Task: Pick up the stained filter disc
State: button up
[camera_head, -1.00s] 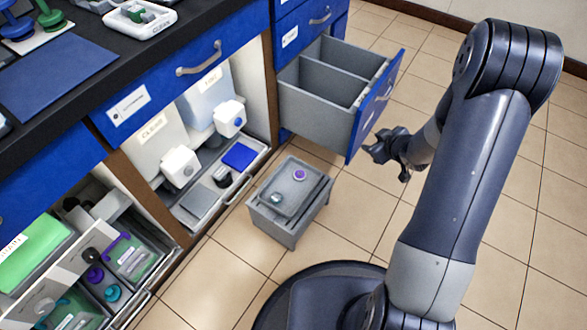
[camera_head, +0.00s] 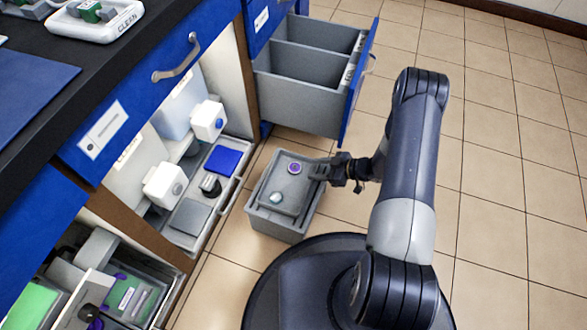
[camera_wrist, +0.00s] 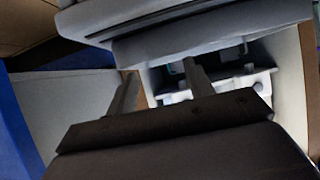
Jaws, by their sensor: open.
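At this size I cannot tell which is stained. My gripper (camera_head: 318,171) is at the tray's right edge, just right of the purple-rimmed disc, and holds nothing. In the wrist view its two fingers (camera_wrist: 161,88) stand apart with a pale grey slab close beyond them. No disc shows in that view.
An open grey drawer (camera_head: 300,95) with a blue front juts out behind the box. An open lower cabinet with white containers (camera_head: 165,185) and a pull-out tray stands to the left. The tiled floor (camera_head: 490,150) on the right is clear.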

aim_at(297, 168)
jog(key=b+x, duration=0.3)
jog(key=x, duration=0.4)
jog(key=shift+w+a, duration=0.15)
jog(key=shift+a, duration=0.1)
jog(key=shift+c, duration=0.2)
